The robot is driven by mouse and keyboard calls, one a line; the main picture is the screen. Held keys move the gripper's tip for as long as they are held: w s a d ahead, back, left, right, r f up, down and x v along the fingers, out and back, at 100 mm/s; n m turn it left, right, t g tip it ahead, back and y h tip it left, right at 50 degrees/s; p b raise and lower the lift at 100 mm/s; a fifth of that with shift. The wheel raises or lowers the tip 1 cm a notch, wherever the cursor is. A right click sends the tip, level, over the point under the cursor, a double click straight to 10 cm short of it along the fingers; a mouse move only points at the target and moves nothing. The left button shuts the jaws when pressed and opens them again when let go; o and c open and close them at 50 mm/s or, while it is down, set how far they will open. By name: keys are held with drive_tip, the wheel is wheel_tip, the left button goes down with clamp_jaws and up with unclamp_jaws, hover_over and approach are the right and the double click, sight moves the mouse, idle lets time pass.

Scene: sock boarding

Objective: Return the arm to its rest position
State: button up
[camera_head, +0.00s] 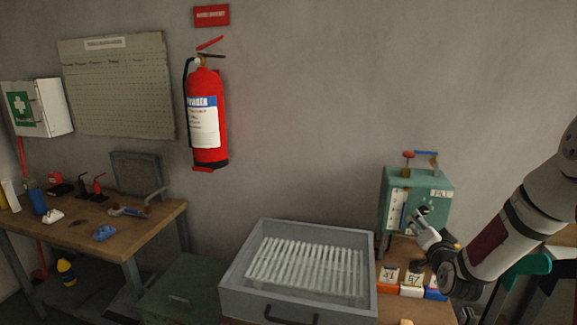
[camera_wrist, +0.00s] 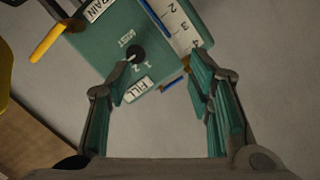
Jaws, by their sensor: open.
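My arm reaches in from the right in the head view. My gripper (camera_head: 423,213) is in front of the teal box (camera_head: 428,180), near its lower right part. In the wrist view my gripper (camera_wrist: 165,72) is open, with its two teal-padded fingers apart and nothing held between them. The teal box (camera_wrist: 110,30) lies beyond the fingertips, with FILL, MIST and DRAIN labels, a dark knob (camera_wrist: 135,52) and a numbered white scale (camera_wrist: 176,22). I cannot tell the exact gap between fingertips and box.
A grey tray (camera_head: 245,293) with rows of white rods stands left of the box. Small numbered boxes (camera_head: 411,284) sit below my gripper. A wooden workbench (camera_head: 150,228) stands at far left. A fire extinguisher (camera_head: 206,120) hangs on the wall. Open air lies above the tray.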

drive_tip(key=s+a+r+n+g+y, duration=0.2)
drive_tip(key=s+a+r+n+g, duration=0.45)
drive_tip(key=s+a+r, duration=0.6)
drive_tip(key=s+a+r+n+g, duration=0.1)
drive_tip(key=s+a, duration=0.1)
drive_tip(key=s, duration=0.7)
drive_tip(key=s+a+r+n+g, duration=0.1)
drive_tip(key=s+a+g, duration=0.1)
drive_tip(key=s, duration=0.7)
drive_tip(key=s+a+r+n+g+y, duration=0.1)
drive_tip(key=s+a, duration=0.3)
drive_tip(key=s, duration=0.5)
drive_tip(key=shift+s+g, duration=0.35)
drive_tip(key=shift+a+n, duration=0.1)
drive_tip(key=shift+n, duration=0.15)
